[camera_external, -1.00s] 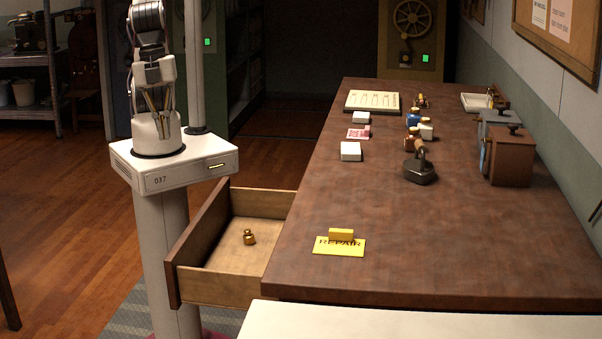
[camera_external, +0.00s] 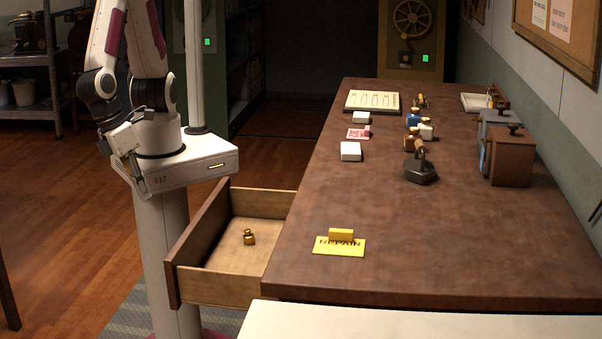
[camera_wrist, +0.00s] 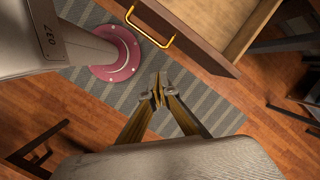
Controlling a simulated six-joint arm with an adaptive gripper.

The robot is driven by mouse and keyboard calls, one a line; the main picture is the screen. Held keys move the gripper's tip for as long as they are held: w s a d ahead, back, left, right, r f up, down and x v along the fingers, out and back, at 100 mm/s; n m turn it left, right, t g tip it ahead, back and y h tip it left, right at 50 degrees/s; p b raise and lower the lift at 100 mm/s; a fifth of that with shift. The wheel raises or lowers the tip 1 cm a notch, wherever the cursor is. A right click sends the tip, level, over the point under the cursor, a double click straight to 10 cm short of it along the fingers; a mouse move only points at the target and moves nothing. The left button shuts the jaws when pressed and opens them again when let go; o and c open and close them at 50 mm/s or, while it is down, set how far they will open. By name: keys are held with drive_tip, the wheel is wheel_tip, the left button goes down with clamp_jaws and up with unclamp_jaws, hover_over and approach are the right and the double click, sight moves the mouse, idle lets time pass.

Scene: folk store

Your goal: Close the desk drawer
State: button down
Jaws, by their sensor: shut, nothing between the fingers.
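The desk drawer (camera_external: 216,290) stands pulled out from the left side of the wooden desk (camera_external: 420,245). A small brass weight (camera_external: 249,237) sits inside it. In the wrist view the drawer's front (camera_wrist: 190,35) shows at the top, with a yellow handle (camera_wrist: 150,28) on its outer face. My gripper (camera_external: 137,185) is in front of my base, left of the drawer and apart from it. In the wrist view my gripper (camera_wrist: 158,92) points down over the striped mat, its fingertips together and empty, below the handle in the picture.
On the desk lie a yellow REPAIR sign (camera_external: 339,246), white boxes (camera_external: 350,151), a dark iron-like tool (camera_external: 420,170) and a brown box (camera_external: 512,155). A striped mat (camera_wrist: 85,92) covers the floor under the drawer. Free space lies between my gripper and the drawer front.

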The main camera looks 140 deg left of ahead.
drive_tip(key=w+d+f+m+t, duration=0.2)
drive_tip(key=w+d+m, duration=0.3)
drive_tip(key=m, duration=0.4)
drive_tip(key=shift+w+f+m, duration=0.25)
drive_tip(key=shift+f+m, duration=0.05)
drive_tip(key=shift+f, duration=0.6)
drive_tip(key=shift+d, duration=0.1)
drive_tip(key=shift+f, duration=0.15)
drive_tip(key=w+a+f, duration=0.5)
drive_tip(key=f, duration=0.4)
drive_tip(key=shift+w+a, duration=0.2)
drive_tip(key=shift+a, duration=0.05)
idle(0.3)
